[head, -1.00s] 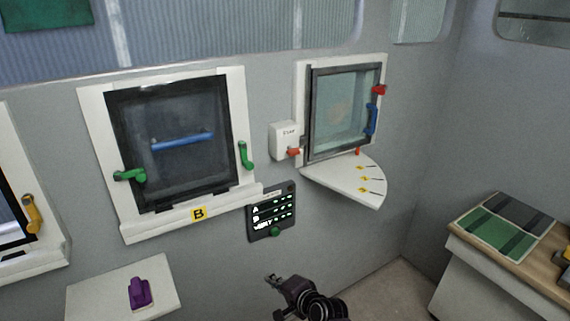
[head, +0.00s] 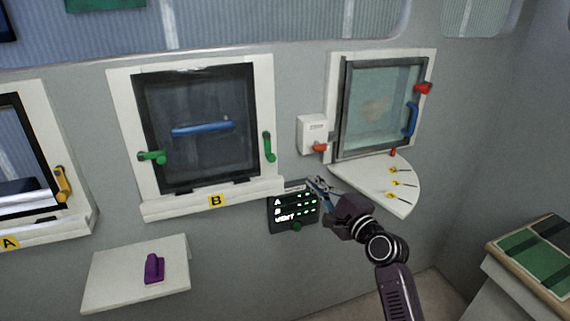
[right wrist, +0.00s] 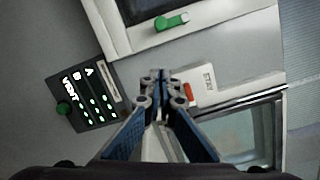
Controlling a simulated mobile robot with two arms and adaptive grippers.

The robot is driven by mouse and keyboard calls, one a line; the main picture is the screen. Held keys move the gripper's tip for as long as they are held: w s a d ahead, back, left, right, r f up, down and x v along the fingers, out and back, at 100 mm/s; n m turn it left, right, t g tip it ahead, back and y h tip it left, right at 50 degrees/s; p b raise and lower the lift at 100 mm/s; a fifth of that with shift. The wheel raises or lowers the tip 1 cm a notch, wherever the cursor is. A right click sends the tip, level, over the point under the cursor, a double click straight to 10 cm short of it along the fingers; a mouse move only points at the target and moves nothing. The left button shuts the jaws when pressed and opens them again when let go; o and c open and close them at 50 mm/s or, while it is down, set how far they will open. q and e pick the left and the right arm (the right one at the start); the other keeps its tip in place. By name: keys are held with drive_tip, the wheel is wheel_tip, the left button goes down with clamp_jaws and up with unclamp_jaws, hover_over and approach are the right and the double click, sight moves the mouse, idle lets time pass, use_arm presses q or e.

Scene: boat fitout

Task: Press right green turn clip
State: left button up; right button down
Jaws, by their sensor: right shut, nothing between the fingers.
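The right green turn clip (head: 269,147) sits upright on the right side of window B's white frame (head: 125,100). In the right wrist view the green clip (right wrist: 171,21) shows at the top, beyond my fingertips and not touched. A second green clip (head: 152,157) is on the left side of window B and lies level. My right gripper (head: 315,183) is shut and empty, just right of the black status panel (head: 293,222) and below the clip. It also shows in the right wrist view (right wrist: 160,82). My left gripper is not in view.
A white box with a red lever (head: 312,132) and a second window with blue and red handles (head: 385,100) are at the right. A white corner shelf (head: 375,180) juts out near my right gripper. A purple object (head: 154,268) rests on a lower-left shelf.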

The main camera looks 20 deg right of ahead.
drive_tip(key=p, duration=0.1)
approach(270, 148)
drive_tip(key=w+d+f, duration=0.4)
drive_tip(key=d, duration=0.1)
drive_tip(key=a+p, duration=0.1)
drive_tip(key=a+r+p, duration=0.1)
drive_tip(key=a, duration=0.1)
drive_tip(key=a+p, duration=0.1)
drive_tip(key=shift+a+r, duration=0.15)
drive_tip(key=shift+r, duration=0.1)
drive_tip(key=shift+w, duration=0.1)
